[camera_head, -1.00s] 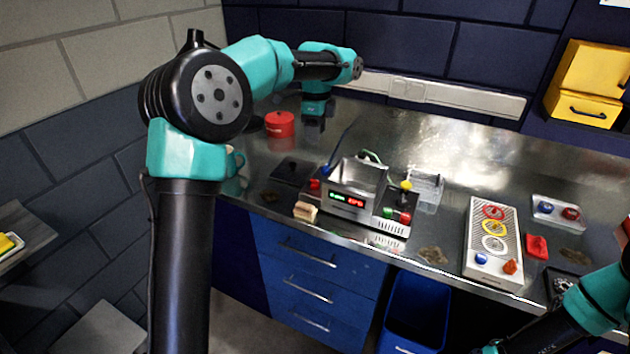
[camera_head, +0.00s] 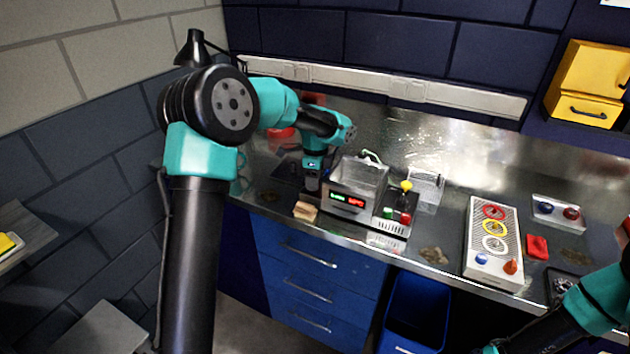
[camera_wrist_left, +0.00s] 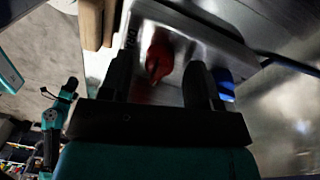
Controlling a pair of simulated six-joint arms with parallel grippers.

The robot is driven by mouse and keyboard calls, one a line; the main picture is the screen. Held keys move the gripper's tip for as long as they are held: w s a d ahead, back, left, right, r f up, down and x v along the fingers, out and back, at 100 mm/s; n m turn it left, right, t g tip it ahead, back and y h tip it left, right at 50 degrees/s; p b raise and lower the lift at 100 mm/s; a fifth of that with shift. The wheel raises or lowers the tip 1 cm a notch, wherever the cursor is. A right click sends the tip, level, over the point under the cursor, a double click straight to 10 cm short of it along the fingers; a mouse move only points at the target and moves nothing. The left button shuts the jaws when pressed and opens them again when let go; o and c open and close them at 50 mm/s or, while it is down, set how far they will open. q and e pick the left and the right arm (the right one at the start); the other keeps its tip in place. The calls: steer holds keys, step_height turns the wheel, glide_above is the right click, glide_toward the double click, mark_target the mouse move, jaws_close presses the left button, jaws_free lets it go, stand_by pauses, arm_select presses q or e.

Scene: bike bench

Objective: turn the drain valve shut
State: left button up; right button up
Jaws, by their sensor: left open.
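The silver machine (camera_head: 355,185) with green and red displays stands near the front of the metal bench. A red handle (camera_wrist_left: 157,58), which looks like the drain valve, shows on its pale base in the left wrist view. A blue knob (camera_wrist_left: 223,84) sits beside it, partly behind a finger. My left gripper (camera_head: 312,188) is at the machine's left side, pointing down, and hides both in the head view. In the wrist view its open fingers (camera_wrist_left: 161,68) stand either side of the red handle; I cannot tell whether they touch it. My right gripper is out of view.
A tan block (camera_head: 305,211) lies close to my left gripper at the bench's front edge. Green and dark red knobs (camera_head: 405,218) and a yellow knob (camera_head: 406,186) are at the machine's right. A panel with coloured rings (camera_head: 493,243) lies further right.

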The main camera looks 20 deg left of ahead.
arm_select(q)
steer(key=shift+f, duration=0.45)
steer(key=c, duration=0.9)
